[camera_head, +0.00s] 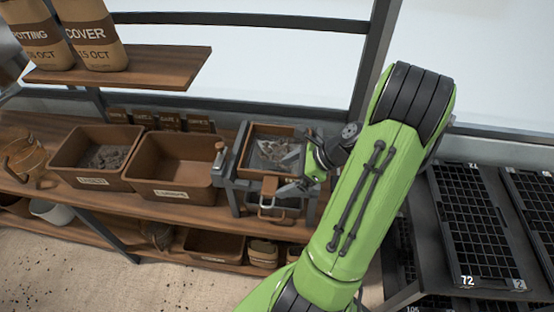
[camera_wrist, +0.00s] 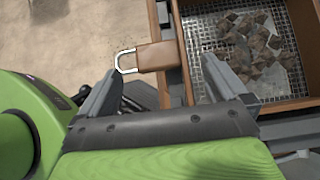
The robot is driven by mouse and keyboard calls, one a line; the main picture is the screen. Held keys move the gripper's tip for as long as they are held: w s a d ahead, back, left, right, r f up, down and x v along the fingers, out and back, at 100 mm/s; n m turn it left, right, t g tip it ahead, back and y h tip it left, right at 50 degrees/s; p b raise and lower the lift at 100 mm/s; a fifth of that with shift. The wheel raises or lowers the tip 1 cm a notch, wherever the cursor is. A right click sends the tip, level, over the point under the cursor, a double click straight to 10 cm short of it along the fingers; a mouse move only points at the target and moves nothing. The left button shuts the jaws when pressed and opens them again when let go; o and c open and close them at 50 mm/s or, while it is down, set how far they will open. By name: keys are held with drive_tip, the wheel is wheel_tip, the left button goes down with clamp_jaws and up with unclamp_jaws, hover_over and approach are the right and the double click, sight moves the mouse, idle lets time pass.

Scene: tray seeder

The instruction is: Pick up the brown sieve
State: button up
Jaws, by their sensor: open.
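The brown sieve (camera_head: 272,132) is a square wooden frame with a metal mesh, set in a grey stand on the bench. My gripper (camera_wrist: 160,82) is open and empty. Its fingers lie apart on either side of the handle in the picture; I cannot tell their height above it. In the head view my arm partly hides the gripper.
Left of the grey stand (camera_head: 231,190) are an empty brown bin (camera_head: 175,193) and a bin with dark soil (camera_head: 92,182). A wooden shelf (camera_head: 130,79) with bags is above left. Black seed trays (camera_head: 484,270) lie at right. A lower shelf holds more containers.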

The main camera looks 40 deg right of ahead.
sight(269, 183)
drive_tip(key=x, duration=0.5)
drive_tip(key=shift+w+a+f+b, duration=0.1)
drive_tip(key=shift+b, duration=0.25)
drive_tip(key=c, duration=1.2)
